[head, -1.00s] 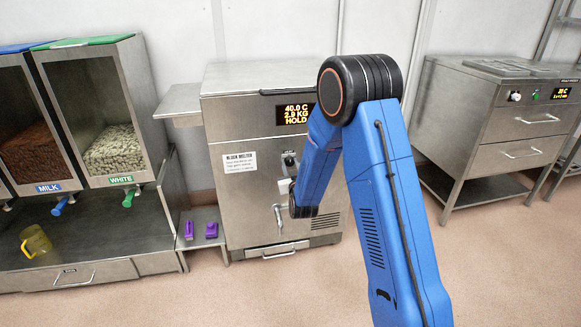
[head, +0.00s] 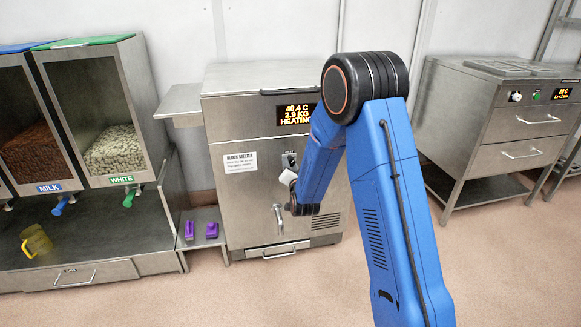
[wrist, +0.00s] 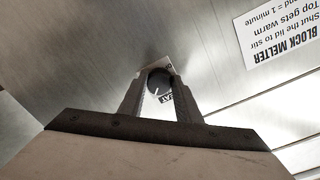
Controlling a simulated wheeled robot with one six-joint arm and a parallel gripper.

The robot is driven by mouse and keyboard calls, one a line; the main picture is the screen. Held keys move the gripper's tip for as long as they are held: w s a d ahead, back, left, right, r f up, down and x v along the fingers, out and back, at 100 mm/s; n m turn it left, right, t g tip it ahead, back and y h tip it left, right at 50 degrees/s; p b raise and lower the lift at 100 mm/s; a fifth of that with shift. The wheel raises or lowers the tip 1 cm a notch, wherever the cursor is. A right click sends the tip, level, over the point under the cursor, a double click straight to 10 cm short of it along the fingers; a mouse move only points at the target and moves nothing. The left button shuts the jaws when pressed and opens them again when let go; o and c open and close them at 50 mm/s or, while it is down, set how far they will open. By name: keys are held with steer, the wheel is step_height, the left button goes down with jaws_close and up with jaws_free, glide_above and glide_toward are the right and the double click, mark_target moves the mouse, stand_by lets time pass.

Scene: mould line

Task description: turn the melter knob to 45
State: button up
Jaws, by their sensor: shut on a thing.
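The block melter (head: 245,190) is a steel cabinet, and its display (head: 295,114) reads 40.4 C, 2.9 KG, HEATING. The melter knob (wrist: 157,78) is dark and round with a pale pointer mark, seen between my fingers in the wrist view. My gripper (wrist: 158,86) is shut on the knob, one finger on each side.
A spout with a handle (head: 278,217) and a drawer handle (head: 279,254) are below my gripper. A white label (head: 241,162) is to its left. Purple items (head: 211,230) sit on a low shelf at the left. Open floor lies in front.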

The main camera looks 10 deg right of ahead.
steer(key=shift+m, duration=0.9)
steer(key=o, duration=1.1)
steer(key=shift+c, duration=0.2)
steer(key=shift+s, duration=0.1)
